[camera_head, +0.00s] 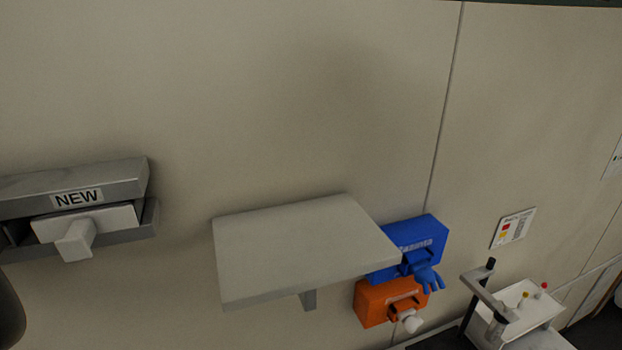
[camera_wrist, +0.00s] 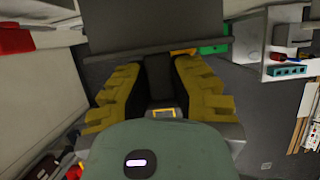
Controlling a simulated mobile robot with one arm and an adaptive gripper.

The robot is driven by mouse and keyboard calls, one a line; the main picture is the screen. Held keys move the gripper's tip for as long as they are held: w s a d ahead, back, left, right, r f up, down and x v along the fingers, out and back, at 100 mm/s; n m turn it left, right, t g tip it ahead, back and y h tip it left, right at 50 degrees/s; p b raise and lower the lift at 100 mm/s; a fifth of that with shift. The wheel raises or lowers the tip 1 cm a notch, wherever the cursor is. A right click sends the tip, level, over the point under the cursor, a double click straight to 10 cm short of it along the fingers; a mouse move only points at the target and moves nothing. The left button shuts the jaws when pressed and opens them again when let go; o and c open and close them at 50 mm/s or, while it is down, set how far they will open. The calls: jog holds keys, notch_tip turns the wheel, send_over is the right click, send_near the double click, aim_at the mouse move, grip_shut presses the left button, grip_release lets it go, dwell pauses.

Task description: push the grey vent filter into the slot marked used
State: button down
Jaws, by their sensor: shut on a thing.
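In the wrist view my gripper (camera_wrist: 158,72) has its two yellow fingers on either side of a dark grey block, which I take to be part of the grey vent filter (camera_wrist: 158,82). It is shut on this block. A wide dark grey panel with a ledge (camera_wrist: 155,25) lies just beyond the fingertips. I cannot tell whether it belongs to the filter or to a slot. No slot marked used can be made out. In the head view a metal slot marked NEW (camera_head: 130,178) holds a white filter with a knob (camera_head: 75,245). My gripper is not in the head view.
A pale wall shelf (camera_head: 305,245) juts out at the middle. Right of it hang a blue glove box (camera_head: 415,240) and an orange box (camera_head: 372,303). A white tray with small coloured-top items (camera_head: 515,315) is at lower right. The wall above is bare.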

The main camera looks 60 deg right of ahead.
jog(key=shift+w+d+p, duration=0.75)
jog(key=shift+w+d, duration=0.1)
jog(key=shift+w, duration=0.25)
jog(key=shift+w+d+p, duration=0.75)
jog(key=shift+w+d, duration=0.1)
jog(key=shift+w, duration=0.25)
dwell(3.0)
jog(key=c, duration=0.9)
grip_release()
jog(key=shift+a, duration=0.1)
jog(key=shift+s+a+f+b, duration=0.1)
jog(key=shift+s+a+b, duration=0.25)
jog(key=shift+s+b, duration=0.05)
jog(key=s+a+b, duration=0.1)
jog(key=s, duration=0.1)
jog(key=s+a+b, duration=0.2)
jog(key=shift+s+a+f, duration=0.1)
jog(key=shift+s+a, duration=0.05)
jog(key=shift+s, duration=0.1)
jog(key=shift+s+a+b, duration=0.3)
jog(key=shift+s+a, duration=0.2)
jog(key=shift+s, duration=0.25)
jog(key=shift+s+a+b, duration=0.3)
jog(key=shift+s+a, duration=0.15)
jog(key=shift+s, duration=0.3)
